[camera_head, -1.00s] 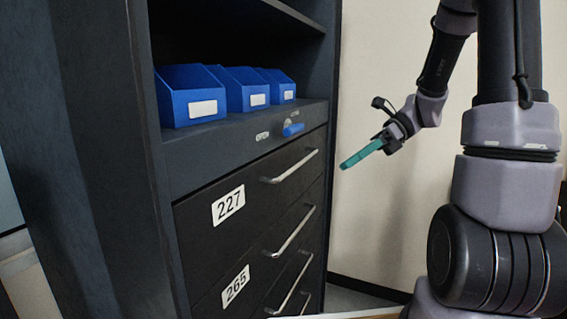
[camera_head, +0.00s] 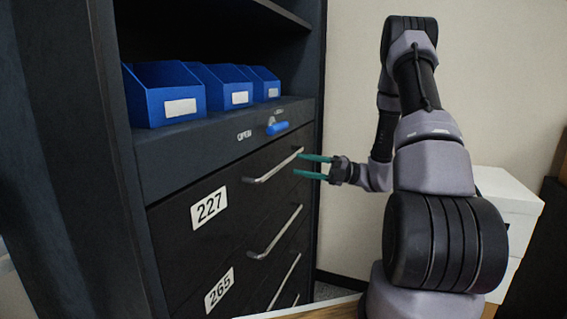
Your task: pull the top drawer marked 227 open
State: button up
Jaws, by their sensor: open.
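The top drawer marked 227 (camera_head: 180,222) is a dark front in the cabinet, and it looks shut. Its white 227 label (camera_head: 209,208) is at the left of the front. Its silver bar handle (camera_head: 272,168) slants up to the right. My gripper (camera_head: 310,166) is open, with two teal fingers pointing left, one above the other. The fingertips are close to the handle's right end; I cannot tell whether they touch it or straddle it. Nothing shows between the fingers.
Above the drawer is a ledge with a blue lever (camera_head: 277,128) beside an OPEN mark. Blue bins (camera_head: 165,95) stand on the shelf. Drawer 265 (camera_head: 240,265) and more handles lie below. A white box-like unit (camera_head: 508,205) stands at the right.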

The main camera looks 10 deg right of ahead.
aim_at(285, 162)
jog(key=x, duration=0.6)
grip_shut()
dwell(1.3)
